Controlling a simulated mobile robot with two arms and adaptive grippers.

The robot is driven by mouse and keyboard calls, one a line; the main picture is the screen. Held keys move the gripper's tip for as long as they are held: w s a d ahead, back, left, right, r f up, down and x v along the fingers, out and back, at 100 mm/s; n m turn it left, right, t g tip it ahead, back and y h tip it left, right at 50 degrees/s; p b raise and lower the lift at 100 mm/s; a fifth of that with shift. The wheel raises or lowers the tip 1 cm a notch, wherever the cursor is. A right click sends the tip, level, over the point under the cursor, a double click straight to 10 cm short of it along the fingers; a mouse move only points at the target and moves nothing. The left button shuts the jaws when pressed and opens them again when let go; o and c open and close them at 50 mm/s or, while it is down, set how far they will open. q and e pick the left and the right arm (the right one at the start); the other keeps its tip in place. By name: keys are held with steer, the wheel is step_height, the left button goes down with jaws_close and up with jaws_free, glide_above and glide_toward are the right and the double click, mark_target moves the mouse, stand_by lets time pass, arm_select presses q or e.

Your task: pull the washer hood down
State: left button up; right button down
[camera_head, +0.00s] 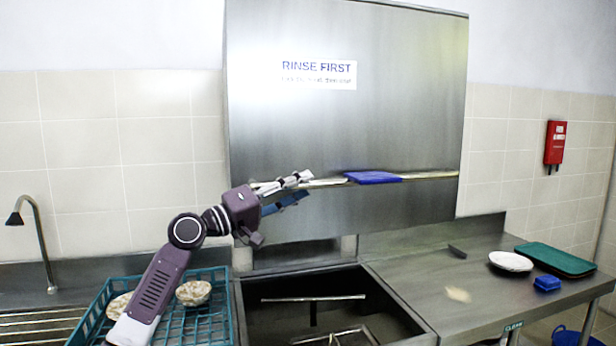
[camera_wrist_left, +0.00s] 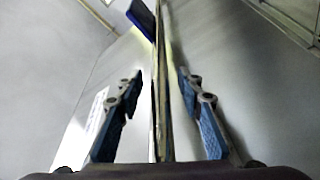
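The washer hood (camera_head: 345,125) is a tall steel box with a "RINSE FIRST" label, raised above the dark sink-like basin (camera_head: 330,300). A thin handle bar (camera_head: 425,177) runs across its front, with a flat blue piece (camera_head: 373,178) near its middle. My left gripper (camera_head: 303,186) is at the left part of the bar. In the left wrist view the bar (camera_wrist_left: 162,110) runs between the two blue-padded fingers (camera_wrist_left: 160,78), with a gap on each side. The gripper is open. The blue piece (camera_wrist_left: 142,20) lies farther along the bar. My right gripper is not in view.
A teal rack (camera_head: 215,310) with bowls stands under my left arm. A faucet (camera_head: 40,235) is at the far left. The right counter (camera_head: 410,280) holds a white plate (camera_head: 510,261), green trays (camera_head: 555,260) and a blue block (camera_head: 547,283). A red box (camera_head: 555,142) hangs on the wall.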

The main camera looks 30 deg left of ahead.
arm_select(q)
steer(key=shift+p+x, duration=0.45)
steer(key=shift+x, duration=0.8)
jaws_close()
